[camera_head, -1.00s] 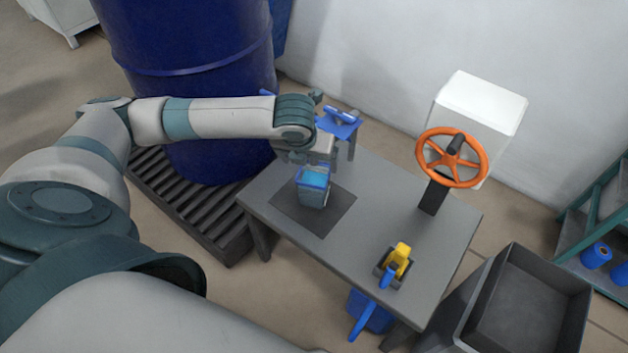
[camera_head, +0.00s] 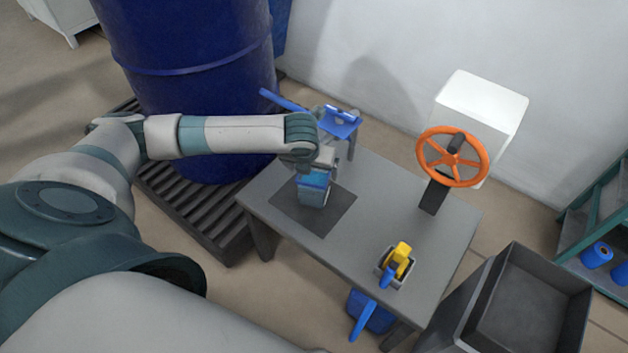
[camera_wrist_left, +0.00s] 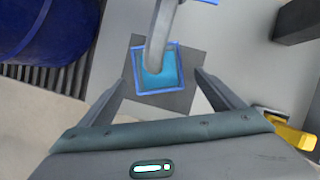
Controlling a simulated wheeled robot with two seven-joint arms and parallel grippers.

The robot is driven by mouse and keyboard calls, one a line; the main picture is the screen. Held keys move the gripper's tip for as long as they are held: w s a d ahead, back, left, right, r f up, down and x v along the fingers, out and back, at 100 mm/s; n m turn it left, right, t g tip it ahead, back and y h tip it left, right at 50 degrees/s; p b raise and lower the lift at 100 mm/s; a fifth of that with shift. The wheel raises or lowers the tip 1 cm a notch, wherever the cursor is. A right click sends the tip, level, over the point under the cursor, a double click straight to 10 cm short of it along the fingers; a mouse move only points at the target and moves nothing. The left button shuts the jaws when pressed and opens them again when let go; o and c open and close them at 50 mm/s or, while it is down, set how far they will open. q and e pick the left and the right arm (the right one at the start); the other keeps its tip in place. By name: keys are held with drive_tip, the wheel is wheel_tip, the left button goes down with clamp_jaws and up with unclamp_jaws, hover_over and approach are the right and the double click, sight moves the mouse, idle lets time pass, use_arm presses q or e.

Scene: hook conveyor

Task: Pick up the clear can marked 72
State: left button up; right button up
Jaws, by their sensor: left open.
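A clear can (camera_head: 313,190) with blue contents and a blue rim stands on a dark square mat (camera_head: 338,213) on the grey table. I cannot read any number on it. My left gripper (camera_head: 316,172) is at the top of the can in the head view, partly covering it. In the left wrist view its fingers (camera_wrist_left: 160,80) are spread apart, one to each side of the can (camera_wrist_left: 172,82), with nothing held. A grey curved bar (camera_wrist_left: 159,38) crosses in front of the can there. My right gripper is not in view.
On the table (camera_head: 400,187) are a blue stand (camera_head: 338,125) behind the can, an orange handwheel (camera_head: 452,157) and a yellow-and-blue tool (camera_head: 398,262). A blue drum (camera_head: 195,90) stands behind my arm. A dark bin (camera_head: 530,310) is at the right. The table's middle is clear.

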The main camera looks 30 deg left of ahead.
sight(313, 172)
use_arm(q)
drive_tip(key=x, duration=0.4)
drive_tip(key=shift+w+a+f, duration=0.25)
drive_tip(key=shift+a+f, duration=0.05)
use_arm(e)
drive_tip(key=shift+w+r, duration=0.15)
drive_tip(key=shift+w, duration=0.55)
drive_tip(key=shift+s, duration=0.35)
use_arm(q)
drive_tip(key=c, duration=2)
drive_tip(key=shift+c, duration=0.9)
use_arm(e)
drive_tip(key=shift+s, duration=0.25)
use_arm(q)
drive_tip(key=shift+r, duration=0.1)
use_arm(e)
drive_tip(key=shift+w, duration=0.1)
